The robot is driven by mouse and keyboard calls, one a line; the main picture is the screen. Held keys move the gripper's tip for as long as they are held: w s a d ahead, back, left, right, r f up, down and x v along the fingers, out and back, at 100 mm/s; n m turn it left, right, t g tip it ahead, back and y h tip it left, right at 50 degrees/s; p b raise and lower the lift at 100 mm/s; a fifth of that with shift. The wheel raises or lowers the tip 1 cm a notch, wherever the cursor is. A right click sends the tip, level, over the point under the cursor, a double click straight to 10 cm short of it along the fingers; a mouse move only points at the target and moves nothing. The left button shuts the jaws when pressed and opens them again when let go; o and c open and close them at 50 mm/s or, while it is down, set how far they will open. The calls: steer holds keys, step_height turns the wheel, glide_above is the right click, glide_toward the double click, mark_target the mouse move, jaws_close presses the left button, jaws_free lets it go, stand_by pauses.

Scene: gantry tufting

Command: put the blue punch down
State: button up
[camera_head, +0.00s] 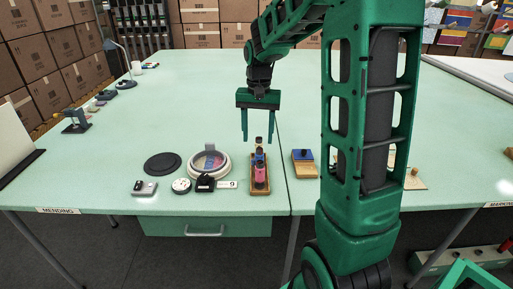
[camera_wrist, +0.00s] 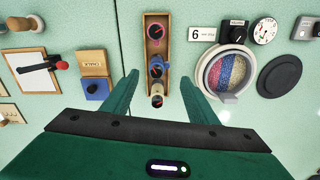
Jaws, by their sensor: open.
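A narrow wooden tray (camera_head: 260,188) stands near the table's front edge. The blue punch is partly hidden behind the pink one in the head view (camera_head: 259,155). My gripper (camera_head: 259,140) is open above the tray's back end, pointing down. In the wrist view, its fingers stand apart on either side of the row, with nothing held.
Left of the tray in the head view are a round white-rimmed dish (camera_head: 194,170), a number 6 card (camera_head: 227,184), a dial and a black disc (camera_head: 162,163). A blue-and-wood block (camera_head: 303,163) stands close on the right. The table behind is mostly clear.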

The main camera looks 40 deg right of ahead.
step_height(320, 180, up, 3)
steer(key=shift+f, duration=0.15)
steer(key=shift+s, duration=0.4)
steer(key=s+a+f+n, duration=0.2)
steer(key=s, duration=2.6)
steer(key=shift+f, duration=0.2)
steer(key=shift+w+f, duration=0.25)
steer(key=shift+w, duration=0.45)
